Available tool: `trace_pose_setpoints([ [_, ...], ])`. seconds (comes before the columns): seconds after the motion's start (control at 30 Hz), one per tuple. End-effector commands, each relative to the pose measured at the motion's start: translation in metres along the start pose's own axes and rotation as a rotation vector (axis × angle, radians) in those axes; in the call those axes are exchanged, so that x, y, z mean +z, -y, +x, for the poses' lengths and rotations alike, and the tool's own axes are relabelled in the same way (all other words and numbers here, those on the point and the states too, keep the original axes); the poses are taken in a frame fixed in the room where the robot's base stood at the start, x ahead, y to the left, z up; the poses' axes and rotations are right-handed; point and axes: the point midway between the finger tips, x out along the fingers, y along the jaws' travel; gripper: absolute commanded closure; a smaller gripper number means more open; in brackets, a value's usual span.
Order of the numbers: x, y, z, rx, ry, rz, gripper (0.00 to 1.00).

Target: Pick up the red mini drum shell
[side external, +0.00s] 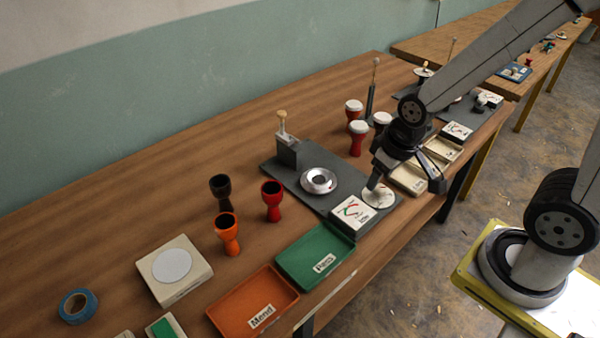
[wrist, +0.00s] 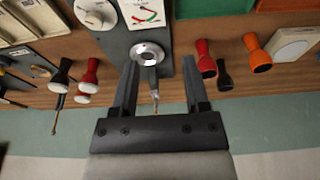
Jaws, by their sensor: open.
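The red mini drum shell (side external: 272,203) stands upright on the wooden table, its open dark mouth up, between a black shell (side external: 221,194) and the grey station base. An orange shell (side external: 227,236) stands nearer the front. My gripper (side external: 408,180) is above the right front part of the station, well right of the red shell. In the wrist view my gripper (wrist: 160,75) is open with nothing between its fingers. There the red shell (wrist: 205,62) is just right of the right finger, apart from it, beside the black shell (wrist: 224,77) and orange shell (wrist: 257,55).
The grey station base (side external: 335,200) carries a silver ring (side external: 319,181), a dial box (side external: 353,212) and a post (side external: 286,145). Green (side external: 316,255) and orange (side external: 252,302) trays lie in front. White-headed red drums (side external: 357,140) stand behind.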

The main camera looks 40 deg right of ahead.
Motion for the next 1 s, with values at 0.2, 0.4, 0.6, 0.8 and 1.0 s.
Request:
trace_pose_setpoints([
  [0.2,0.0,0.0,0.0,0.0,0.0,0.0,0.41],
  [0.4,0.0,0.0,0.0,0.0,0.0,0.0,0.19],
  [0.6,0.0,0.0,0.0,0.0,0.0,0.0,0.0],
  [0.8,0.0,0.0,0.001,-0.005,0.01,0.02,0.0],
  [1.0,0.001,0.003,0.011,-0.038,0.077,0.145,0.0],
])
